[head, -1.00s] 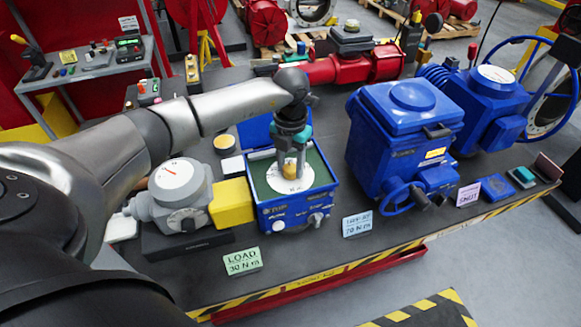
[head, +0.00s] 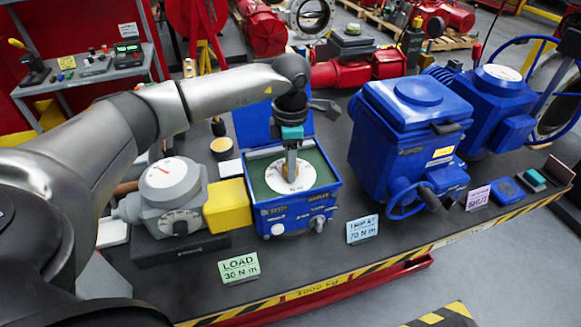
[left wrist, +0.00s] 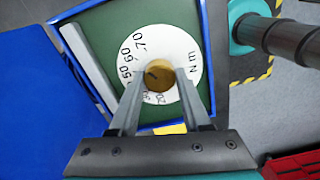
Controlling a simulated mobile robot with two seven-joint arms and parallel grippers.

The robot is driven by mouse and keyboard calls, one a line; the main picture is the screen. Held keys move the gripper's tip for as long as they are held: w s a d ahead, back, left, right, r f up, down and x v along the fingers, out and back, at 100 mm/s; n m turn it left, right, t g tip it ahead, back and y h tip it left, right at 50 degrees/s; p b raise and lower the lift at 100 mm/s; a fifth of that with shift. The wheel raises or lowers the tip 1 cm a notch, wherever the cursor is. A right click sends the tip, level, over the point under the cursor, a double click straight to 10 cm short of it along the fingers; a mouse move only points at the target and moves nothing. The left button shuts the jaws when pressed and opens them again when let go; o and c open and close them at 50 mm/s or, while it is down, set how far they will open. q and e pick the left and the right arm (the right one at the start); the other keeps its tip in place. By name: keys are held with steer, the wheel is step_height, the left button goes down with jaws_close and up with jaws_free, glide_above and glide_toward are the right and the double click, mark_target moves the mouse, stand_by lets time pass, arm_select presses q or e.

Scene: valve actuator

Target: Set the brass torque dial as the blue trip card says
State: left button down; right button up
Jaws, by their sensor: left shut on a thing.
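The brass dial (left wrist: 160,76) sits at the centre of a white scale disc (left wrist: 187,64) inside the open blue actuator box (head: 325,194). My left gripper (head: 290,172) reaches down into the box. Its two fingers are shut on the brass dial, one on each side, in the left wrist view. The scale shows 50, 60, 70 and N m; the lower numbers are partly hidden by the fingers. A dark mark shows on the dial, but the number it points at is unclear. The blue trip card (head: 362,229) reads trip at 70 N m. My right gripper is not in view.
A green card (head: 239,267) reading load 30 N m stands in front. A yellow block (head: 226,205) and a grey gauge unit (head: 172,190) stand left of the box. A larger blue actuator (head: 410,130) stands right. The box's blue lid (head: 255,128) stands open behind.

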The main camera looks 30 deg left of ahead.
arm_select(q)
steer(key=shift+w+m+b, duration=0.1)
steer(key=shift+m+b, duration=0.65)
steer(key=shift+m, duration=0.95)
steer(key=shift+r+m, duration=0.1)
steer(key=shift+m, duration=0.2)
steer(key=shift+c, duration=1.8)
jaws_free()
step_height(320, 180, up, 15)
steer(key=shift+d, duration=0.1)
